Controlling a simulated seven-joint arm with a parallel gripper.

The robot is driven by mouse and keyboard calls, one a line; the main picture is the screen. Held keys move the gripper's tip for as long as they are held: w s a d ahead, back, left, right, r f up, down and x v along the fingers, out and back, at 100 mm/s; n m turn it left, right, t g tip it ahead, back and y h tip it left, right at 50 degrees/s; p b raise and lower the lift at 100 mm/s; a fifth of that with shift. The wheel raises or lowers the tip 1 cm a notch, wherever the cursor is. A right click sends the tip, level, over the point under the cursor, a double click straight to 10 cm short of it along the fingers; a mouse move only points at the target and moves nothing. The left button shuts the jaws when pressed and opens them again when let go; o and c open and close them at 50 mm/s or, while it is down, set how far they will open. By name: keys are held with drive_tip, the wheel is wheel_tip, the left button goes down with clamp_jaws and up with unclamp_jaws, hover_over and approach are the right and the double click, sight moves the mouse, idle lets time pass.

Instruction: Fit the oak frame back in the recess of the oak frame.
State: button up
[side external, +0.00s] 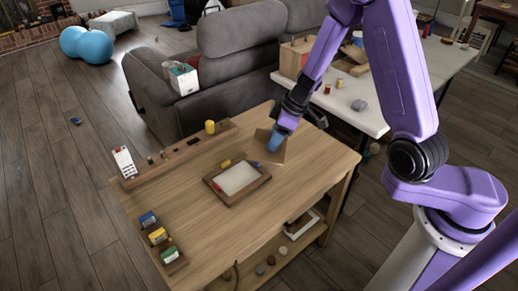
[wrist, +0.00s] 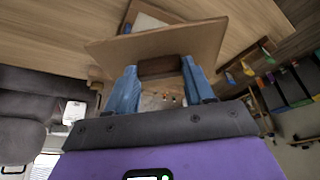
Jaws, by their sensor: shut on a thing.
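My gripper (side external: 273,146) is shut on the dark handle block (wrist: 158,67) of a flat light-brown wooden panel (side external: 264,150). The panel also shows in the wrist view (wrist: 185,42), tilted and seen from its handle side. It is above the far right part of the wooden table, apart from the frame. The oak frame (side external: 251,189) lies flat on the table, left and in front of my gripper, with a pale white area inside its brown rim. In the wrist view the frame is partly hidden behind the panel. The panel's far face is hidden.
A yellow piece (side external: 225,163) and a small blue piece (side external: 257,165) are near the frame. Coloured blocks (side external: 158,237) stand front left. The table front is clear.

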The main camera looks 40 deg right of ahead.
drive_tip(key=s+d+r+m+t+h, duration=0.1)
drive_tip(key=s+d+r+m+h, duration=0.15)
drive_tip(key=d+m, duration=0.55)
drive_tip(key=w+a+f, duration=0.1)
drive_tip(key=w+f, duration=0.1)
drive_tip(key=w, duration=0.1)
drive_tip(key=w+a+f, duration=0.1)
drive_tip(key=w+f, duration=0.1)
drive_tip(key=w, duration=0.1)
drive_tip(key=w+a+f, duration=0.2)
drive_tip(key=w, duration=0.1)
drive_tip(key=shift+a, duration=0.1)
drive_tip(key=w+a+f, duration=0.2)
drive_tip(key=a+f, duration=0.4)
drive_tip(key=a, duration=0.4)
drive_tip(key=shift+a+f, duration=0.15)
drive_tip(key=shift+a, duration=0.25)
drive_tip(key=shift+f, duration=3.2)
drive_tip(key=shift+f, duration=0.65)
